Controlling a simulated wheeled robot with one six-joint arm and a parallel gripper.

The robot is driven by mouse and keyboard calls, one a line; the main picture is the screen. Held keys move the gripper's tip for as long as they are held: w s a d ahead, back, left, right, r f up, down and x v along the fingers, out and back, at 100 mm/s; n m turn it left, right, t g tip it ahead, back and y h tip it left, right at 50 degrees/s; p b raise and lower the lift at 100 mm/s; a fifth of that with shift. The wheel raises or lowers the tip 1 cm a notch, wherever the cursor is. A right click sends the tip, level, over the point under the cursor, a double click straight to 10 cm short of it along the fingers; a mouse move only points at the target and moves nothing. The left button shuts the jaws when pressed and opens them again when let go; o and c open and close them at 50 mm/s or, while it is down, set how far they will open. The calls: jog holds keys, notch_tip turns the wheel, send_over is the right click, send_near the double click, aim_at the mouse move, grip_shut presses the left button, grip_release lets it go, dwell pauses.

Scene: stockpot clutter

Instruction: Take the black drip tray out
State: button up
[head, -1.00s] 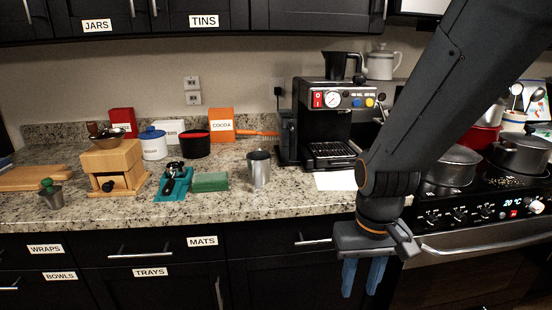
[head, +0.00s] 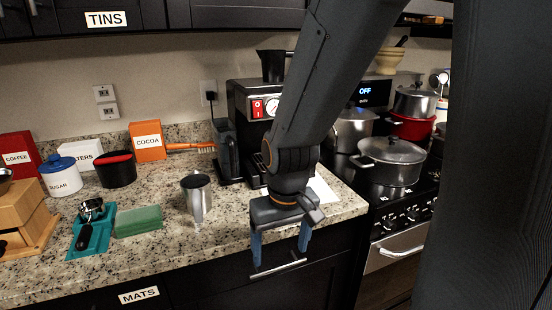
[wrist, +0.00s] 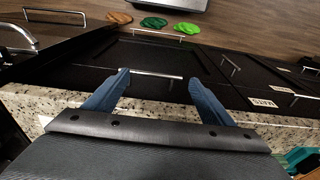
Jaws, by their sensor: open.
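The black espresso machine (head: 245,98) stands on the granite counter in the head view, with a red switch and a gauge on its front. My arm crosses in front of it and hides most of its lower front. The black drip tray at its base is almost wholly covered, and I cannot make it out clearly. My gripper (head: 280,250) hangs open and empty, blue fingers pointing down, in front of the counter edge and below the machine. In the wrist view my gripper (wrist: 157,80) shows both fingers apart with nothing between them; the machine is not seen there.
A steel cup (head: 196,198) stands on the counter left of the machine. A drawer handle (head: 278,268) sits just below my fingers. The stove with pots (head: 391,160) is at right.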

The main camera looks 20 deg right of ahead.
jog(key=shift+t, duration=0.9)
jog(key=w+d+r, duration=0.1)
jog(key=w+r, duration=0.1)
jog(key=w+d+r+p, duration=0.1)
jog(key=w+r, duration=0.1)
jog(key=w, duration=0.1)
jog(key=w+d+r+p, duration=0.1)
jog(key=w+r, duration=0.1)
jog(key=w, duration=0.1)
jog(key=shift+w+d+r, duration=0.15)
jog(key=shift+w+r, duration=0.1)
jog(key=w+d+r+t, duration=0.1)
jog(key=w+d+r, duration=0.4)
jog(key=w+d, duration=0.55)
jog(key=x, duration=0.2)
jog(key=a+p+x, duration=0.1)
jog(key=x, duration=0.1)
jog(key=w+p+x, duration=0.1)
jog(key=x, duration=0.2)
jog(key=shift+a+r, duration=0.15)
jog(key=shift+a, duration=0.05)
jog(key=shift+w+f, duration=0.25)
jog(key=shift+f, duration=0.25)
jog(key=shift+c, duration=0.6)
jog(key=c, duration=1.2)
